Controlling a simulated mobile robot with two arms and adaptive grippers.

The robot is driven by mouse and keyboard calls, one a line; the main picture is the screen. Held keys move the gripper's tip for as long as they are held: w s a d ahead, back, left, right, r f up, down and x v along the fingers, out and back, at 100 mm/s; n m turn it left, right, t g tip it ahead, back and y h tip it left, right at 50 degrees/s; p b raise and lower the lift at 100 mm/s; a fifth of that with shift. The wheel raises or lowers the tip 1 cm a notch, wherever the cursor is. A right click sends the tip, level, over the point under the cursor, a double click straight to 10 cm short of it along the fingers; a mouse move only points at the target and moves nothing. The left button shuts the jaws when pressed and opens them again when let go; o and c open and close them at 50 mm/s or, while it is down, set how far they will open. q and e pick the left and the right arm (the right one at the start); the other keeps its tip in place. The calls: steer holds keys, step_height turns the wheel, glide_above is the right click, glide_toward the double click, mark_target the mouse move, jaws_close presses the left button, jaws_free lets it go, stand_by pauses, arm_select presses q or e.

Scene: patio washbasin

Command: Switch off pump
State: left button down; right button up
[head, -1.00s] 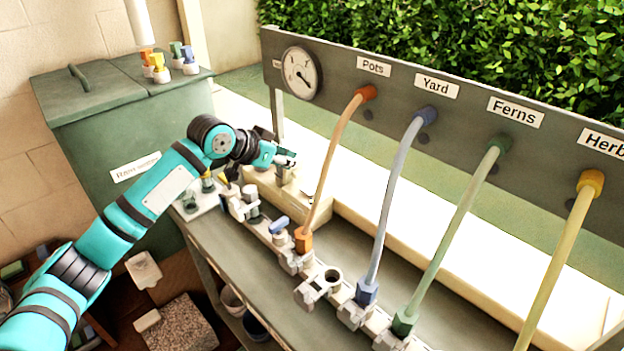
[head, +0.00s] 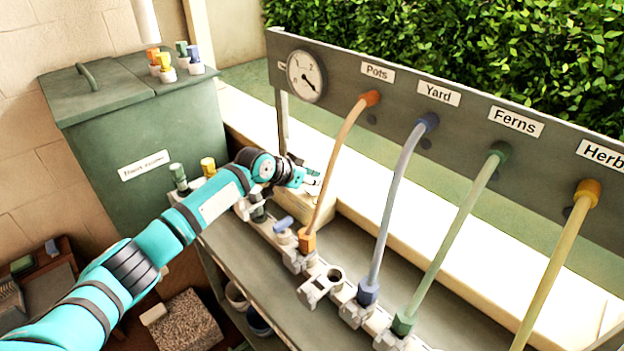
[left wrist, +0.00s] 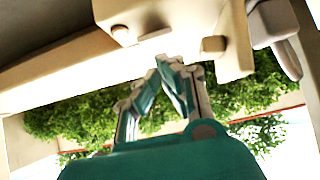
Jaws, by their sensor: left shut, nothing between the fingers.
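My left gripper (head: 313,180) is over the back of the bench, near the left end of the hose panel. Its fingers look shut and empty; they also show in the left wrist view (left wrist: 172,62). A cream block (head: 318,204) sits beside and below the gripper, partly hidden by it. In the left wrist view a beige box (left wrist: 140,15) with a small dark knob (left wrist: 121,32) is close to the fingertips. I cannot tell for sure whether this is the pump or its switch. My right gripper is not in view.
A grey panel (head: 455,122) carries a gauge (head: 305,76) and labelled hoses, including an orange one (head: 335,160) just right of the gripper. Valves and couplings line the bench (head: 235,262). A green bin (head: 150,130) stands at the left.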

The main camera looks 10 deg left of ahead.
mark_target(319, 190)
arm_select(q)
steer(key=shift+s+a+f, duration=0.2)
steer(key=shift+s+f, duration=0.05)
steer(key=shift+f, duration=0.1)
steer(key=shift+d+f, duration=0.1)
steer(key=shift+f+b, duration=0.35)
steer(key=shift+b, duration=0.05)
steer(key=b, duration=0.1)
steer(key=f+t+h+b, duration=0.1)
steer(key=b, duration=0.1)
steer(key=shift+s+a+f, duration=0.25)
steer(key=shift+s, duration=0.15)
steer(key=shift+w+r+p, duration=0.1)
steer(key=shift+r+p, duration=0.45)
steer(key=shift+r, duration=0.05)
steer(key=shift+w+d, duration=0.1)
